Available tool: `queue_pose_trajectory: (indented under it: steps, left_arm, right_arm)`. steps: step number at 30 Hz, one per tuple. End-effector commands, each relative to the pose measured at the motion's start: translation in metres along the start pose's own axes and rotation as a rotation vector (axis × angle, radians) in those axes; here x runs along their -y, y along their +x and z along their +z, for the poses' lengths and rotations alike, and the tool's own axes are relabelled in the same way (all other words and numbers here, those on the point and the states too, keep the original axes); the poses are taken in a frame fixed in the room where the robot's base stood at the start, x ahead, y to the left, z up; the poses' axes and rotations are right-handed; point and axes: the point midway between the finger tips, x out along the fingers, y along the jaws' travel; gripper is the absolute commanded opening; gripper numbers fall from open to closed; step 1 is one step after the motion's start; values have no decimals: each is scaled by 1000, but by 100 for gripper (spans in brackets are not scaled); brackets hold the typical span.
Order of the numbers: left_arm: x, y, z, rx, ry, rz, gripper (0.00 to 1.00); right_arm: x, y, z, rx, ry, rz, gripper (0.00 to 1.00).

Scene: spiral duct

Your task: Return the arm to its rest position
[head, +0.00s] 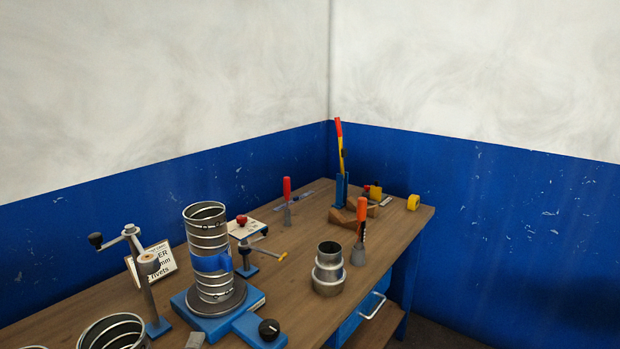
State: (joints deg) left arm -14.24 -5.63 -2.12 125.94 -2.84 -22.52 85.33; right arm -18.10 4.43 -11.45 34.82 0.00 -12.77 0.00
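Neither of my grippers nor either of my arms shows in the head view. The wooden workbench (310,222) runs from the lower left to the corner of the room. A spiral metal duct (208,236) stands upright on a blue turntable base (246,322) with a black knob. A blue band (211,263) wraps around the duct's middle. Nothing of mine touches these things in this view.
A stepped metal fitting (328,272), a red-handled scraper (287,203) and an orange-handled tool (360,232) stand on the bench. A crank stand (145,280) and another duct piece (114,333) are at left. Yellow tape (413,202) lies near the far right edge.

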Motion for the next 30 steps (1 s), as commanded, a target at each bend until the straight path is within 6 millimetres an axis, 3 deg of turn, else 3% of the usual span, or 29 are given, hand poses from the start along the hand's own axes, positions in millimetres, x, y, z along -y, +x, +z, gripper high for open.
queue_pose_trajectory:
  steps: [5, 14, 22, 30]
  left_arm:
    - [23, -12, 2, 29, 149, -112, 67]
    - [77, -50, 5, 157, 511, -367, 67]
    - [131, -115, 6, 429, 927, -628, 67]
    - [166, -192, 2, 806, 1279, -807, 67]
  right_arm:
    - [-3, 0, -25, -41, 0, 4, 61]
    - [-5, 0, -29, -46, -1, 6, 61]
    - [-5, 0, -16, -24, -2, 6, 61]
    - [-6, 0, -16, -24, -2, 7, 61]
